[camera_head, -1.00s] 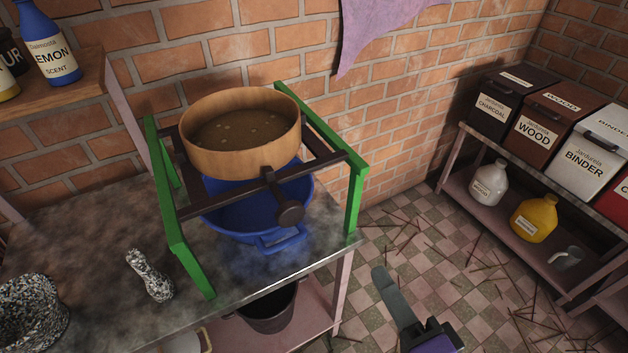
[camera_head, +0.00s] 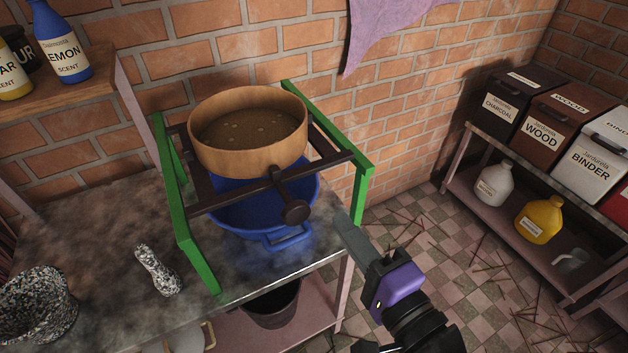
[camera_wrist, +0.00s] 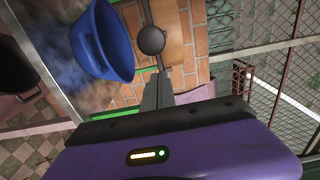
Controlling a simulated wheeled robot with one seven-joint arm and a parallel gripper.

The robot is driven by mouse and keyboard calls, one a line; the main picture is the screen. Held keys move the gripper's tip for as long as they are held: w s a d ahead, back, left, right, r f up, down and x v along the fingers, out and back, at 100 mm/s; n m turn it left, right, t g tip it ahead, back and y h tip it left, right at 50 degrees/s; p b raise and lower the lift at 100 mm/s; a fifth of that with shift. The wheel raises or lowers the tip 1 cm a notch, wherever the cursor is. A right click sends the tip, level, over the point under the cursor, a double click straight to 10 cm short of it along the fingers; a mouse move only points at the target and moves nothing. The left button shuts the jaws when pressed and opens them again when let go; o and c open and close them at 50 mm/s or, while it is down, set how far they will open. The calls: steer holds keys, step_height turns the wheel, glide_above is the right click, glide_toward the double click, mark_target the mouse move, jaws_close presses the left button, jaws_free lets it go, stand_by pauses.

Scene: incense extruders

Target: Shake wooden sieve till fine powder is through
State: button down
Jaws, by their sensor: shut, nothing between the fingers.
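The round wooden sieve (camera_head: 248,160) sits on dark rails between green side frames (camera_head: 183,220). It holds brown powder (camera_head: 248,127) with a few pale lumps on top. A dark handle with a round knob (camera_head: 295,212) sticks out at the front; the knob also shows in the wrist view (camera_wrist: 151,40). A blue tub (camera_head: 285,236) stands under the sieve, and it shows in the wrist view (camera_wrist: 121,45). My gripper (camera_head: 345,222) is shut and empty, to the right of the knob and apart from it. Its fingers also show in the wrist view (camera_wrist: 157,92).
A shelf with scent bottles (camera_head: 62,45) is at upper left. Labelled bins (camera_head: 549,118) stand on a right rack. The floor between table and rack has scattered sticks.

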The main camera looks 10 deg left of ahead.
mark_target(306, 172)
steer(key=p+x, duration=0.1)
steer(key=x, duration=0.9)
steer(key=shift+w+a, duration=0.25)
steer(key=shift+w, duration=0.05)
steer(key=shift+w+a+r+p, duration=0.1)
steer(key=shift+w+a+p, duration=0.2)
steer(key=shift+p, duration=0.15)
steer(key=p+x, duration=0.1)
steer(key=x, duration=0.3)
steer(key=shift+w, duration=0.1)
steer(key=shift+d, duration=0.1)
steer(key=shift+r, duration=0.1)
